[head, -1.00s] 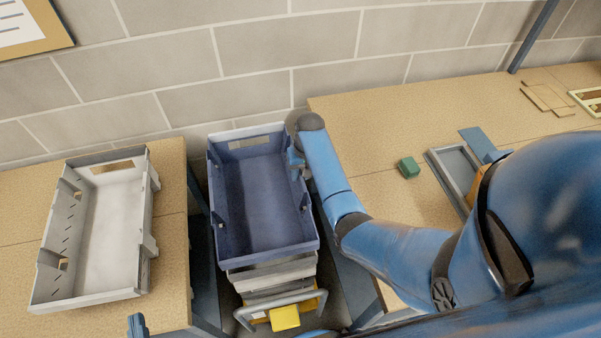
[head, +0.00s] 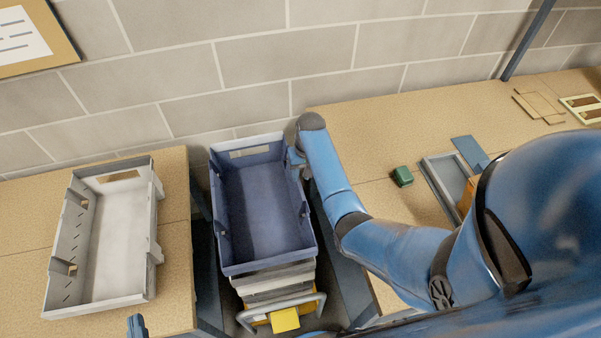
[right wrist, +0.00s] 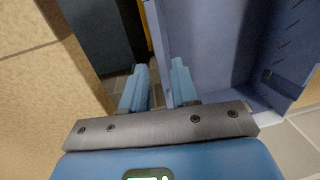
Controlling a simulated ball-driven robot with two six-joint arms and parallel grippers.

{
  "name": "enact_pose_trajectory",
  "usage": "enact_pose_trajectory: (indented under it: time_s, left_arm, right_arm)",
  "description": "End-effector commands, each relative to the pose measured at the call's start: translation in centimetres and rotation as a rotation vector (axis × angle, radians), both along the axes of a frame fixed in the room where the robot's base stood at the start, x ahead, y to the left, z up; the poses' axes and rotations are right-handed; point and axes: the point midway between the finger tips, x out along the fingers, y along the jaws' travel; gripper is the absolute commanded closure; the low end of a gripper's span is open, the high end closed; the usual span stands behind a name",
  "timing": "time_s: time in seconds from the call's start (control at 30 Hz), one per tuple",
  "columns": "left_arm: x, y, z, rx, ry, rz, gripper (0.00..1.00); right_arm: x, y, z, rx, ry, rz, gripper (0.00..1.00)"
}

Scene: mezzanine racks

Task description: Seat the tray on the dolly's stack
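The blue tray (head: 262,213) sits over the stack of grey trays (head: 275,283) on the dolly, whose grey handle (head: 317,298) shows in front. It looks about level and roughly lined up with the stack; whether it is fully seated I cannot tell. My right gripper (head: 296,160) is at the tray's right wall near the back. In the right wrist view its fingers (right wrist: 160,88) are apart, with floor showing between them and the tray wall (right wrist: 172,35) close by the right finger. Only a tip of my left gripper (head: 137,325) shows at the bottom edge, away from the tray.
A light grey empty tray (head: 150,285) lies on the left table (head: 177,185). The right table (head: 375,125) holds a green block (head: 402,176) and a shallow grey frame (head: 435,180). A block wall (head: 265,60) stands behind. Narrow gaps separate the dolly from both tables.

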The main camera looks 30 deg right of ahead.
Motion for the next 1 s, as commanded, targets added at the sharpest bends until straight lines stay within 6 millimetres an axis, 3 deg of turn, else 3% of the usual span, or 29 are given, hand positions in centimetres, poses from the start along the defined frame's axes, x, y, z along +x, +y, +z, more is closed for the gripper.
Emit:
enact_pose_trajectory:
  time_s: [0.7,1.0]
  left_arm:
    - [0.0,0.0,5.4,0.0,0.0,0.0,1.0]
    - [0.0,0.0,5.7,0.0,0.0,0.0,1.0]
  right_arm:
    - [-0.1,-0.6,5.5,0.0,0.0,0.0,0.71]
    - [-0.2,-0.7,5.7,0.0,0.0,0.0,0.71]
